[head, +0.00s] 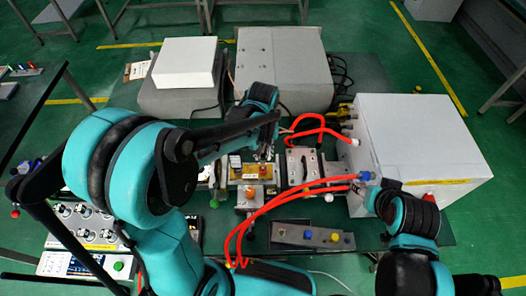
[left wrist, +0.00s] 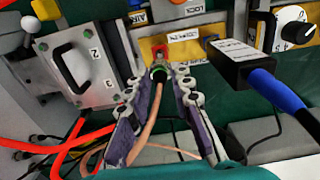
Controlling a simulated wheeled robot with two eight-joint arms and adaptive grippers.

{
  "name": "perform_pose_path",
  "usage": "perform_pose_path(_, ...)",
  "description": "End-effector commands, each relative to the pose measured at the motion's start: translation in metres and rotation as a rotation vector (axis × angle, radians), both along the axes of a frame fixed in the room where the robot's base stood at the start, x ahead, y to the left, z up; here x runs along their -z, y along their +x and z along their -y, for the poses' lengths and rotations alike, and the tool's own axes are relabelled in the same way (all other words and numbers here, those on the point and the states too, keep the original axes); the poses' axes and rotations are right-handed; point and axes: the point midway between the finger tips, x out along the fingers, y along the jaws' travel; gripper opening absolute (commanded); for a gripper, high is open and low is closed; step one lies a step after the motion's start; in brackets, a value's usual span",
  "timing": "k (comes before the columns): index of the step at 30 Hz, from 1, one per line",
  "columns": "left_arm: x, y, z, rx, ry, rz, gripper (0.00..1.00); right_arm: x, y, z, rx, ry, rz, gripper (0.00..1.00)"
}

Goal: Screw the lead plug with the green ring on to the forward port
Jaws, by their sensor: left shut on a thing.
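My left gripper (left wrist: 172,80) is shut on the lead plug with the green ring (left wrist: 159,73), and a copper-coloured lead (left wrist: 150,125) runs back between its fingers. The plug points at a red-ringed port (left wrist: 162,50) on the yellow panel (left wrist: 183,45). The plug end is right at this port; I cannot tell whether it touches or is seated. I cannot read which port is labelled forward. In the head view my left gripper (head: 266,140) is over the yellow-topped unit (head: 247,170), hiding the plug. My right gripper (head: 378,187) is beside the white box; its fingers are unclear.
A black connector with a blue sleeve (left wrist: 243,65) is close right of the port. A grey block with a black handle (left wrist: 80,60) stands at the left. Red cables (head: 290,196) cross to the large white box (head: 425,145). Grey boxes (head: 283,65) stand behind.

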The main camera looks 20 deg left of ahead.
Motion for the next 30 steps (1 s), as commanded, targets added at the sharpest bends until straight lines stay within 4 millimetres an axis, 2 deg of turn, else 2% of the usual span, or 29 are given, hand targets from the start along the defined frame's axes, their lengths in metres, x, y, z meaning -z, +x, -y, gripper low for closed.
perform_pose_path(15,0.047,0.0,0.0,0.0,0.0,0.0,0.0,0.037,0.0,0.0,0.0,0.0,0.0,0.48)
perform_pose_path(30,0.05,0.0,0.0,0.0,0.0,0.0,0.0,0.039,0.0,0.0,0.0,0.0,0.0,0.48)
